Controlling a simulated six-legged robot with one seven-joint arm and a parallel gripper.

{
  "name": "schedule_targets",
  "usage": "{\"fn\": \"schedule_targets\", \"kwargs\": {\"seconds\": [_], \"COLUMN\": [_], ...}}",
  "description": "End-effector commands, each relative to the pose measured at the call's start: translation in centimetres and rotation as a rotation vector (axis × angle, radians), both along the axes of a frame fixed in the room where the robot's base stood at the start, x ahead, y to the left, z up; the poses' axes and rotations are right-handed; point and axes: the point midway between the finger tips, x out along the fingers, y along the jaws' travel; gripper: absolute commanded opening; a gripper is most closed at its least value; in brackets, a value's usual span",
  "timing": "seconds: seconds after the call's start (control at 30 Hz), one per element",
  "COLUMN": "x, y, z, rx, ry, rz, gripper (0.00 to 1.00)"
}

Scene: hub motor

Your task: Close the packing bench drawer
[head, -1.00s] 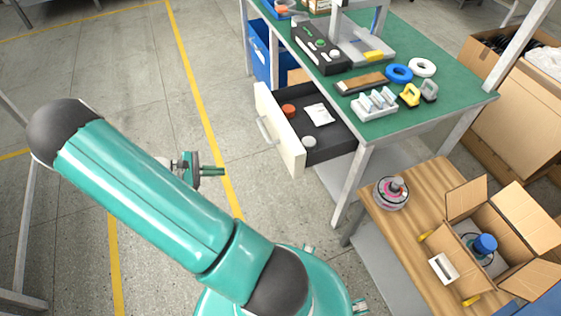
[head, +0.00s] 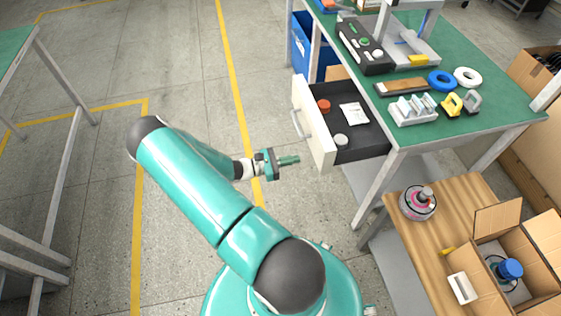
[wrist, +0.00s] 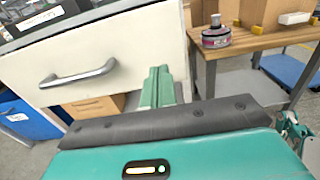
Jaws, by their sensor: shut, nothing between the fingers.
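The packing bench drawer (head: 315,122) is pulled out from under the green-topped bench (head: 484,124). Its white front has a grey bar handle (head: 297,124), and its dark inside holds an orange lid, a white packet and a pale round item. In the wrist view the drawer front (wrist: 130,50) fills the upper left, with its handle (wrist: 78,74) at left. My gripper (head: 297,160) is shut and empty, left of and below the drawer front in the head view. In the wrist view its fingers (wrist: 157,88) point toward the right part of the front; I cannot tell whether they touch it.
A wooden side table (head: 455,222) right of the drawer holds a hub motor (head: 418,202) and an open carton (head: 543,246). A blue bin (head: 313,48) stands under the bench behind the drawer. The floor left of the drawer is clear.

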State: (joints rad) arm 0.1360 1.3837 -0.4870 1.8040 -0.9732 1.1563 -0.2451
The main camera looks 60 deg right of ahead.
Motion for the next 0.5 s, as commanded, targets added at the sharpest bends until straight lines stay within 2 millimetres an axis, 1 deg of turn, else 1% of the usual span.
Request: {"fn": "schedule_targets", "kwargs": {"seconds": [0.03,0.1,0.23,0.4,0.5], "x": [-0.9,-1.9,-3.4,-4.6,-4.8], "y": [-0.7,-1.7,-3.3,-4.5,-4.8], "z": [0.0,0.0,0.0,0.0,0.0], "rx": [-0.001,0.001,-0.001,0.001,0.001], "ry": [0.002,0.002,0.001,0.001,-0.001], "rz": [-0.003,-0.003,-0.003,-0.001,-0.001], "gripper": [0.00,0.00,0.00,0.00,0.00]}}
